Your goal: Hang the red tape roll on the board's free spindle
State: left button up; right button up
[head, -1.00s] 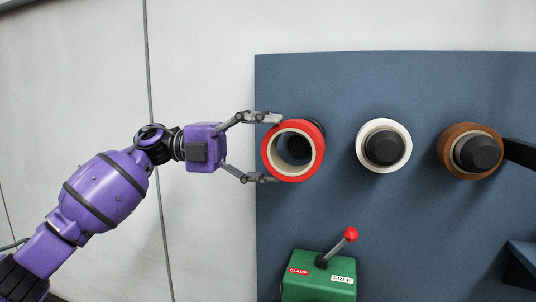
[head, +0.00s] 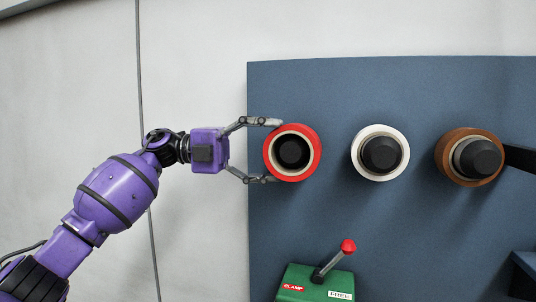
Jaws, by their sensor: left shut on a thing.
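The red tape roll (head: 312,171) is at the left of the blue-grey board (head: 400,240), its pale core facing me. My left gripper (head: 275,151) is shut on it, one finger along the top and one along the bottom. The dark end of the left spindle (head: 292,152) shows through the core, roughly centred in it. I cannot tell how far the roll is from the board or whether it is around the spindle. My right gripper is not in view.
A white roll (head: 380,174) and a brown roll (head: 444,153) hang on the other dark spindles to the right. A green clamp box (head: 315,283) with a red-knobbed lever (head: 348,246) and a FREE label is below. A black bar (head: 521,158) is at the right edge.

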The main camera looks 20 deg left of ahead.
pick_arm(q)
jog(key=shift+w, duration=2.9)
jog(key=o, duration=1.4)
